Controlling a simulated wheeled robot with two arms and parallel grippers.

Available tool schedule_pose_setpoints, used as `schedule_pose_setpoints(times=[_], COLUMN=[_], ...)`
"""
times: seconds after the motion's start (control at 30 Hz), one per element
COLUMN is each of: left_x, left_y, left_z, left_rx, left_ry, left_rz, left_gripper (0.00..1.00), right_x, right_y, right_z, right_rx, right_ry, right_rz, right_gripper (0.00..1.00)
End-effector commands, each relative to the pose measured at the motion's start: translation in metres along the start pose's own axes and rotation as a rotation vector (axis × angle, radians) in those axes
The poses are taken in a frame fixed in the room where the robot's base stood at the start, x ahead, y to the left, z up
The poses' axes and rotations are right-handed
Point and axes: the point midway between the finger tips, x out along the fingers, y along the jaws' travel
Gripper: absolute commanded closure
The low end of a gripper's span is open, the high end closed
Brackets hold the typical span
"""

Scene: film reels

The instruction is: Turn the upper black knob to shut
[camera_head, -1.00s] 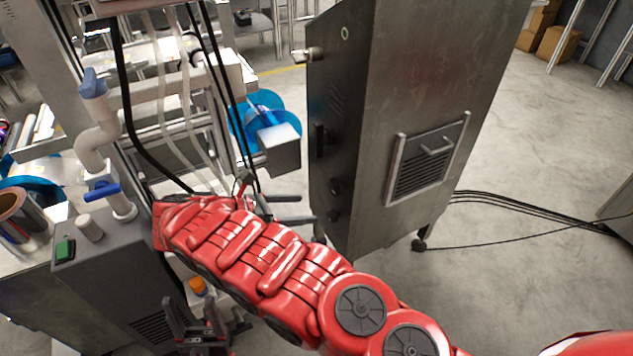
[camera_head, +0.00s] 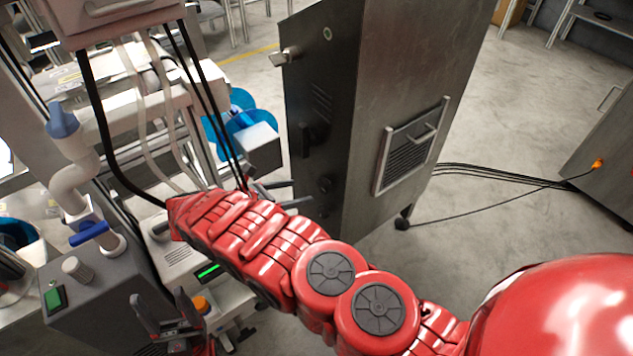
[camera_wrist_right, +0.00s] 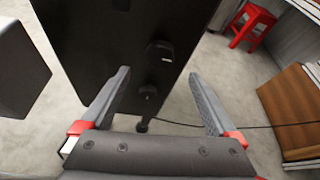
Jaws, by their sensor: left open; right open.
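The upper black knob (camera_wrist_right: 158,52) is on the dark front face of a metal cabinet, with a lower black knob (camera_wrist_right: 148,92) beneath it. The upper knob also shows, small and dark, in the head view (camera_head: 325,183). My right gripper (camera_head: 285,193) is open and empty, its fingers pointing at the cabinet face. In the right wrist view the fingers (camera_wrist_right: 160,80) are spread wide, with the lower knob between them and the upper knob above and beyond the tips, apart from both. My left gripper (camera_head: 168,312) is open and empty at the lower left.
The tall metal cabinet (camera_head: 405,75) has a dark handle (camera_head: 308,138) above the knobs. Machinery with pipes, hoses and a grey box (camera_head: 80,305) fills the left side. Cables cross the floor at right. A red stool (camera_wrist_right: 250,22) stands farther off.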

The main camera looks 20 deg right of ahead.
Motion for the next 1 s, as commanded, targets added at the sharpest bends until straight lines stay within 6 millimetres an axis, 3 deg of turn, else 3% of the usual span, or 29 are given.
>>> schedule_pose_setpoints(times=[0.2,0.33,0.5,0.77,1.0], left_x=[0.008,0.007,0.007,0.007,0.007], left_y=[0.0,0.0,0.0,0.0,0.0], left_z=[-0.001,-0.001,-0.001,-0.001,-0.001], left_rx=[0.0,0.0,0.0,0.0,0.0], left_ry=[0.0,0.0,0.0,0.0,0.0], left_rz=[0.0,0.0,0.0,0.0,0.0], left_gripper=[0.36,0.36,0.36,0.36,0.36], right_x=[0.048,0.067,0.078,0.079,0.079], right_y=[-0.001,0.0,0.0,0.0,0.0], right_z=[0.0,-0.002,-0.001,-0.001,-0.001], right_rx=[0.0,0.0,-0.002,-0.001,0.0], right_ry=[0.0,0.002,0.0,0.0,0.001], right_rz=[-0.003,0.001,0.001,0.001,0.001], right_gripper=[0.06,0.06,0.06,0.06,0.46])
